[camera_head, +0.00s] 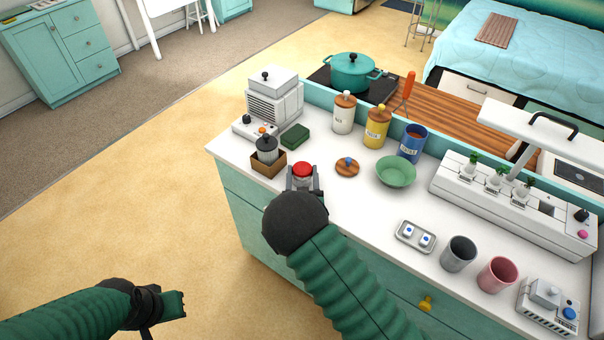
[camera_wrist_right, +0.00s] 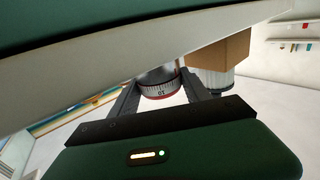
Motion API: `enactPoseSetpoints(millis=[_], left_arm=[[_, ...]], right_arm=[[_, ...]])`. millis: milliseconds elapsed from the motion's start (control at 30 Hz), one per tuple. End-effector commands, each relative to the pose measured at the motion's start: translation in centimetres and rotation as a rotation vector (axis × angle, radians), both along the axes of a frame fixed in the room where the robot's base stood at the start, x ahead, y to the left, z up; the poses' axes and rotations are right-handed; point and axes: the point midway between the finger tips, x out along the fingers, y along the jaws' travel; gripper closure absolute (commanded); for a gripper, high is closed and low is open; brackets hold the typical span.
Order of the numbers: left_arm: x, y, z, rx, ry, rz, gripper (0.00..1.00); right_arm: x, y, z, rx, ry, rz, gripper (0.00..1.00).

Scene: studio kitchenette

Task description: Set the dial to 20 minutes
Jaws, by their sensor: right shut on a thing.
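The dial is a small round kitchen timer (camera_head: 302,169) with a red top, standing near the front edge of the white counter. My right gripper (camera_head: 303,180) has one finger on each side of it and is shut on it. In the right wrist view the timer (camera_wrist_right: 160,88) shows a pale scale ring with tick marks and a number that looks like an upside-down 10. The fingers of the right gripper (camera_wrist_right: 161,98) flank this ring there. My left gripper (camera_head: 166,304) is low at the left, away from the counter; its jaws are unclear.
A wooden disc (camera_head: 347,167) and a green bowl (camera_head: 396,172) are to the right. A small tray (camera_head: 416,237) lies nearer the front.

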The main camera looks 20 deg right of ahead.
Motion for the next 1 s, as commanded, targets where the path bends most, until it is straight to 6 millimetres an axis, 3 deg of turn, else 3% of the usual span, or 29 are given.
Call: enactPoseSetpoints(millis=[567, 1000], left_arm=[[0.0, 0.0, -1.3, 0.0, 0.0, 0.0, 1.0], [0.0, 0.0, -1.1, 0.0, 0.0, 0.0, 1.0]], right_arm=[[0.2, 0.2, 0.1, -0.002, -0.006, -0.146, 0.85], [0.2, 0.2, 0.2, -0.003, -0.007, -0.144, 0.85]])
